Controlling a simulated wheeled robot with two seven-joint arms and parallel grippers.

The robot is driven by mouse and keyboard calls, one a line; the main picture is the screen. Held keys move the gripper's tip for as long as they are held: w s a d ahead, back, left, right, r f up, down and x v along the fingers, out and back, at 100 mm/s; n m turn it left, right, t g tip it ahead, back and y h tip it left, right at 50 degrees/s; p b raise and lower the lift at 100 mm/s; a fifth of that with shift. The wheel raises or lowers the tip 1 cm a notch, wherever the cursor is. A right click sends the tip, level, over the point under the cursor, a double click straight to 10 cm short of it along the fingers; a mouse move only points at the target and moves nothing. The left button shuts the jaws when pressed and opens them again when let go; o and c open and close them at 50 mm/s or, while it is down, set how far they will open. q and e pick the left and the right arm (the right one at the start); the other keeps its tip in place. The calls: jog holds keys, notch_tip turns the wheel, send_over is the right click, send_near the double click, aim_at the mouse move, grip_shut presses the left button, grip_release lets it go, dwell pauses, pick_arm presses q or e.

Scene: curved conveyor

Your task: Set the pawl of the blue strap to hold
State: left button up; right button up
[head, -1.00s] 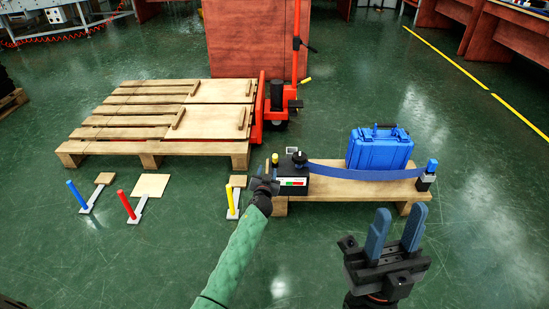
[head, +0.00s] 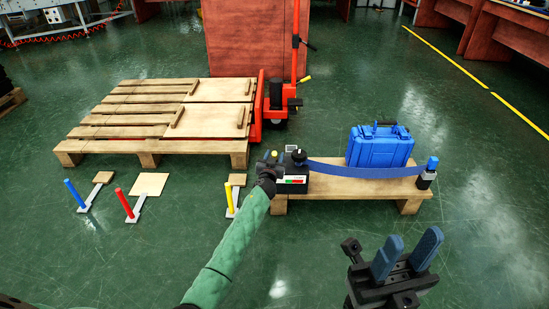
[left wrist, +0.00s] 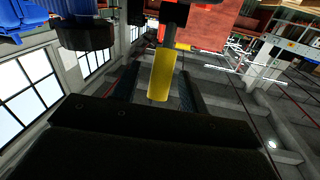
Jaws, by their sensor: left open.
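The blue strap (head: 365,173) runs from a black ratchet box (head: 293,187) to a blue-topped post (head: 430,167) on a low wooden platform. The box has a round black knob (head: 299,155) and a red and green label (head: 291,181). A yellow-tipped lever (head: 274,156) stands at its left end. My left gripper (head: 271,164) is at this lever. In the left wrist view the yellow tip (left wrist: 162,75) stands between the two open fingers (left wrist: 158,90); contact cannot be told. The pawl's setting is too small to read. My right gripper (head: 409,252) is open and empty in front of the platform.
A blue case (head: 379,149) sits on the platform (head: 345,189) behind the strap. Blue (head: 75,193), red (head: 125,203) and yellow (head: 230,198) handled pedals stand on the floor at left. A pallet (head: 150,143) and red pallet jack (head: 275,105) are behind.

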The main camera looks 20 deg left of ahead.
pick_arm(q)
jog(key=shift+w, duration=0.3)
grip_shut()
jog(key=shift+r, duration=0.1)
